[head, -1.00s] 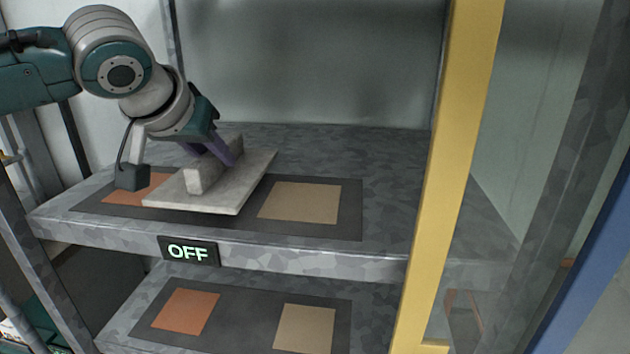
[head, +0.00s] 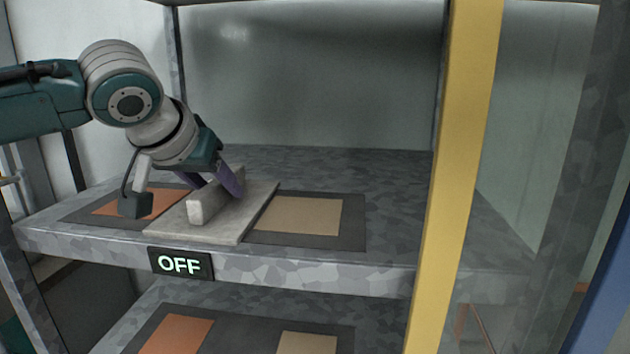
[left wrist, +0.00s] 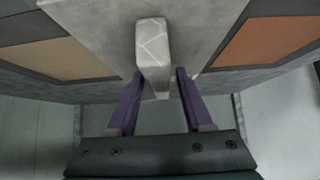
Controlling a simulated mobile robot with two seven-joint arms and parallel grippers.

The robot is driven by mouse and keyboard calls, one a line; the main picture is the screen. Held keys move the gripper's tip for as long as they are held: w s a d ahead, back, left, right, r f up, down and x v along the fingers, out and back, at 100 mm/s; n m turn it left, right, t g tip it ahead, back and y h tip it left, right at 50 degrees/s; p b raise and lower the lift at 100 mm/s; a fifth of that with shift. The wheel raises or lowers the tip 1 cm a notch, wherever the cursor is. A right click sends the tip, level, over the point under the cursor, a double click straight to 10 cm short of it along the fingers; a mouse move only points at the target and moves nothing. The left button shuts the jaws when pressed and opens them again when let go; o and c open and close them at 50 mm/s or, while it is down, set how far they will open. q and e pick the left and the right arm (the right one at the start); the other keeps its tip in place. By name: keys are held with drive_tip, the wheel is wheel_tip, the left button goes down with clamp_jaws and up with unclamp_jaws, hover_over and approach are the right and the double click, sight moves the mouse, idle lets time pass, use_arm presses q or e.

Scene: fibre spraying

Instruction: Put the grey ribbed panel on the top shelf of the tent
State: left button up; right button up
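The grey panel (head: 222,232) is a light plate with a raised rib (head: 205,206) on its top. It lies flat on the dark mat of the upper visible shelf (head: 330,272) of the tent, between an orange square and a tan square. My left gripper (head: 212,185) is over the panel, its purple fingers on either side of the rib. In the left wrist view the rib (left wrist: 153,50) stands between the spread fingers (left wrist: 160,75), with a gap on the right side. Contact on the left side is unclear. My right gripper is not in view.
A lower shelf shows a similar mat with orange (head: 170,335) and tan squares. An "OFF" sign (head: 180,263) is on the upper shelf's front edge. A yellow post (head: 450,170) stands at right. The upper shelf is bare behind and right of the mat.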

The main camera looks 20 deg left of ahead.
use_arm(q)
drive_tip(key=shift+o, duration=0.3)
drive_tip(key=shift+r, duration=0.1)
drive_tip(key=b+v, duration=0.1)
drive_tip(key=v, duration=1)
drive_tip(key=s+d+f+m, duration=0.1)
drive_tip(key=d+f, duration=0.1)
drive_tip(key=s+d+f+h, duration=0.1)
drive_tip(key=d+f, duration=0.1)
drive_tip(key=s+d+f+m+g, duration=0.1)
drive_tip(key=d+f, duration=0.1)
drive_tip(key=shift+s+d+f+m+h, duration=0.15)
drive_tip(key=shift+f+m+h, duration=0.1)
drive_tip(key=shift+m+h, duration=0.05)
drive_tip(key=s+d+f+m+g, duration=0.1)
drive_tip(key=s+d+f+g, duration=0.1)
drive_tip(key=s+f, duration=0.5)
drive_tip(key=s+d+f+m+g, duration=0.1)
drive_tip(key=s+d+f+g, duration=0.1)
drive_tip(key=s+f, duration=0.5)
drive_tip(key=s+d, duration=0.1)
drive_tip(key=s, duration=0.5)
drive_tip(key=shift+f+h, duration=0.2)
drive_tip(key=shift+h, duration=0.1)
drive_tip(key=shift+s+d, duration=0.1)
drive_tip(key=shift+s, duration=0.05)
